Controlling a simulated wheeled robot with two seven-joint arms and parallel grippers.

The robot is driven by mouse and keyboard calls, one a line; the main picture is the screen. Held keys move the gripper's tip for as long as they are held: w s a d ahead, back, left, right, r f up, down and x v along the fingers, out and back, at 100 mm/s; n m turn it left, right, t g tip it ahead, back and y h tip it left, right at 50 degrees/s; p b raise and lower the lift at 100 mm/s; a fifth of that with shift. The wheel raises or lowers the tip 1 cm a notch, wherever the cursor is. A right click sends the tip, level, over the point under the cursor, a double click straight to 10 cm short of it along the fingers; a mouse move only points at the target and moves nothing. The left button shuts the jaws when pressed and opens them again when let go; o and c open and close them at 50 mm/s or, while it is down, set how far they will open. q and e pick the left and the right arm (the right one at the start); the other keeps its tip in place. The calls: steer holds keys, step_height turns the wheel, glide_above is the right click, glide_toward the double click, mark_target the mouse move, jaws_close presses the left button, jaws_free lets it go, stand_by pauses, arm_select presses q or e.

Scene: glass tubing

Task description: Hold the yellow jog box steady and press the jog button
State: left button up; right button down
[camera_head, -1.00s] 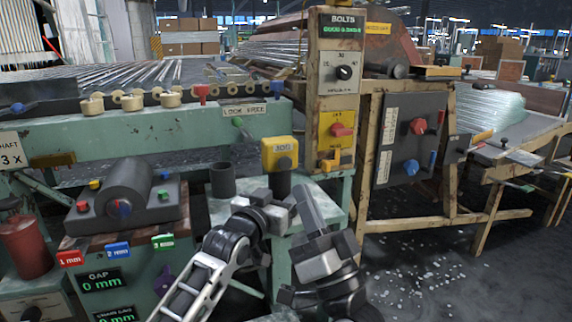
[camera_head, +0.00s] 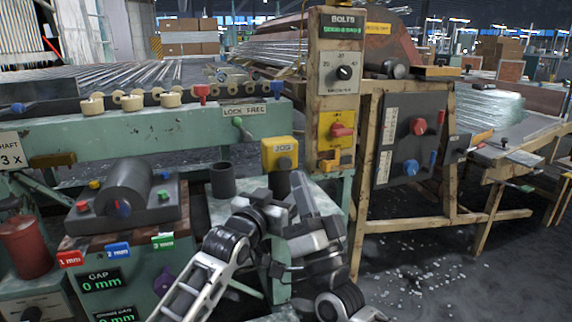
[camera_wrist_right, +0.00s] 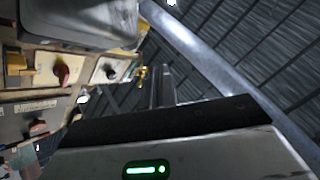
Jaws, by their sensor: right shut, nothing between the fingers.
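The yellow jog box (camera_head: 278,149) stands upright at the middle of the head view, with a JOG label and a dark round button (camera_head: 285,163) on its front. A dark cylindrical part (camera_head: 281,183) is below it. My left gripper (camera_head: 279,201) is low in front of that dark part; its fingers are partly hidden and their opening cannot be told. My right gripper (camera_head: 299,181) is shut and empty, its fingers pointing up, just below and right of the button. Its fingertips (camera_wrist_right: 164,83) also show in the right wrist view. I see no contact with the button.
A wooden post with a red knob (camera_head: 341,130) stands close right of the jog box. A dark open cup (camera_head: 222,180) stands to its left. A green rail (camera_head: 150,132) runs behind. A dark roller block (camera_head: 128,190) is farther left.

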mark_target(285, 163)
steer(key=shift+w+a, duration=0.3)
steer(key=shift+w, duration=0.55)
steer(key=shift+w+a, duration=0.25)
steer(key=shift+w, duration=0.6)
steer(key=shift+w, duration=0.1)
stand_by(0.7)
steer(key=shift+w+a, duration=0.1)
steer(key=shift+w, duration=0.15)
